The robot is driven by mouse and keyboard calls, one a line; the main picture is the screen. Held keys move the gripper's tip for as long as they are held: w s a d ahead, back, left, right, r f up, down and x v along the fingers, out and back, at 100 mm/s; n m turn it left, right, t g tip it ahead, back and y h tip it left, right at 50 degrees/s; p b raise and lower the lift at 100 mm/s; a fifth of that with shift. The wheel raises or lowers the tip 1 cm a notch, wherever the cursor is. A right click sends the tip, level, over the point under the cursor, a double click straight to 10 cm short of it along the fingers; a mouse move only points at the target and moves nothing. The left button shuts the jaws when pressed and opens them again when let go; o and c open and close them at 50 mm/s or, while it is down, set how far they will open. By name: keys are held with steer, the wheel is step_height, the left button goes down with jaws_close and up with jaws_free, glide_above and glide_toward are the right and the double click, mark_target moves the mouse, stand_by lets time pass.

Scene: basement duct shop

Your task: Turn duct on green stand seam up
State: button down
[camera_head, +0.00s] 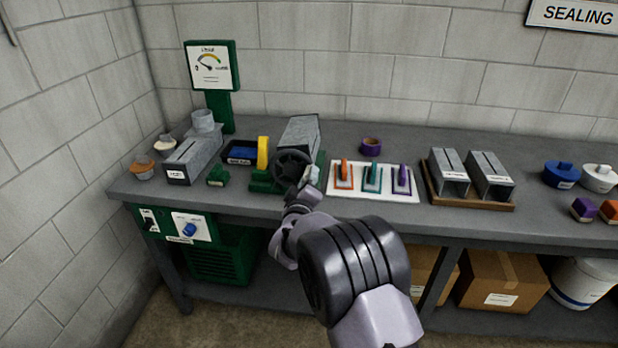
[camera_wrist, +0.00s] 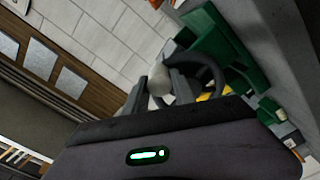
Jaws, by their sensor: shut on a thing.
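A grey sheet-metal duct (camera_head: 301,132) lies on the green stand (camera_head: 262,184) at the middle of the bench. No seam line shows on its visible top face. A dark handwheel (camera_head: 290,160) sits at the stand's near end; it also shows in the wrist view (camera_wrist: 217,72). A pale knob (camera_wrist: 158,80) sticks out from the wheel's rim. My gripper (camera_head: 304,190) is at the wheel's lower right, shut on this knob. The fingertips are partly hidden in the head view.
A white board with orange, teal and purple-handled tools (camera_head: 373,190) lies close to the right. Two ducts with dark top lines stand on a wooden tray (camera_head: 470,200).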

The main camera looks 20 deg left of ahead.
steer(key=r+n+p, duration=0.1)
steer(key=n+p, duration=0.1)
steer(key=a+r+n+p, duration=0.1)
steer(key=n, duration=0.1)
steer(key=shift+s+r+n+p, duration=0.1)
steer(key=shift+r+n+p, duration=0.2)
steer(key=shift+r+p, duration=0.05)
steer(key=n+p, duration=0.1)
steer(key=a+r+n+p, duration=0.1)
steer(key=n, duration=0.1)
steer(key=n+p, duration=0.1)
steer(key=shift+s+a+r+n, duration=0.2)
steer(key=shift+a+r+n, duration=0.05)
steer(key=shift+r+n, duration=0.1)
steer(key=shift+s+a+r+n+p, duration=0.15)
steer(key=shift+a+n+p, duration=0.15)
steer(key=shift+n+p, duration=0.35)
steer(key=shift+a+r+n+p, duration=0.15)
steer(key=shift+a+n+p, duration=0.15)
steer(key=shift+n+p, duration=0.25)
steer(key=shift+s+a+n+p, duration=0.15)
steer(key=shift+a+n+p, duration=0.35)
steer(key=shift+n, duration=0.55)
steer(key=shift+s+a+n+p, duration=0.1)
steer(key=shift+a+n+p, duration=0.4)
steer(key=shift+n, duration=0.5)
steer(key=shift+a, duration=0.1)
steer(key=c, duration=1.1)
jaws_free()
steer(key=shift+o, duration=0.2)
